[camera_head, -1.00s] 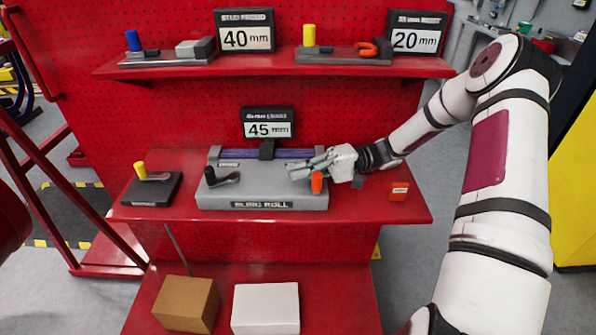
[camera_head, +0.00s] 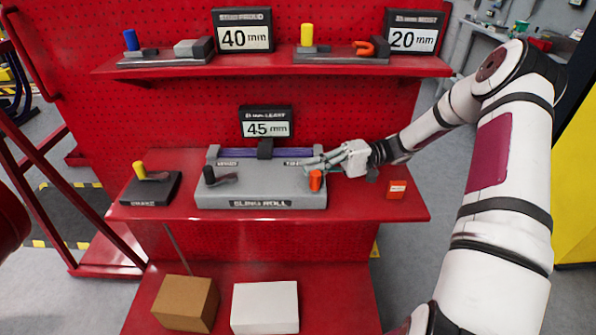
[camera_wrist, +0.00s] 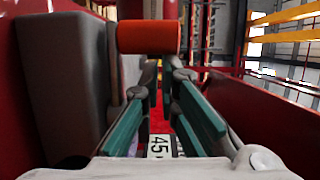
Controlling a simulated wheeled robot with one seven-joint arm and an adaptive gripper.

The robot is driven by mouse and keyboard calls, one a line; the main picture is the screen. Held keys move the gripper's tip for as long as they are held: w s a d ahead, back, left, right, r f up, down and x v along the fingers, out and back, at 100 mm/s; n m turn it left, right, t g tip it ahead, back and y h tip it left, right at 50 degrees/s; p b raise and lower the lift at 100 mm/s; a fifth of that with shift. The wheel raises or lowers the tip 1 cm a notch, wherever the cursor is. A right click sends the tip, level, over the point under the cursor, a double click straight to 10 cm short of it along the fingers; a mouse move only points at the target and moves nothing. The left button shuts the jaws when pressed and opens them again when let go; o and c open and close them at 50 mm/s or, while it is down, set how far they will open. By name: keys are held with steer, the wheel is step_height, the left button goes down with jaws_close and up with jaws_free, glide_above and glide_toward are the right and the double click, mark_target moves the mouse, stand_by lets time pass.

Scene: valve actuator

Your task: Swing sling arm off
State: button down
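The grey SLING ROLL unit (camera_head: 260,195) sits on the red middle shelf. An upright orange knob (camera_head: 315,180) stands at its right end, and a black-handled lever (camera_head: 211,176) is at its left. I cannot tell which part is named the sling arm. My gripper (camera_head: 310,161) reaches in from the right, just behind the orange knob, with its fingers apart. In the wrist view the orange knob (camera_wrist: 148,37) shows beyond and above the teal-padded fingers (camera_wrist: 163,85), which are open and have nothing visible between them. Contact with the unit is unclear.
A 45 mm sign (camera_head: 265,122) stands behind the unit. The upper shelf (camera_head: 270,69) overhangs. The shelf front between the unit and orange box is clear.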

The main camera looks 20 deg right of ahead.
steer(key=d, duration=0.8)
steer(key=shift+s, duration=0.3)
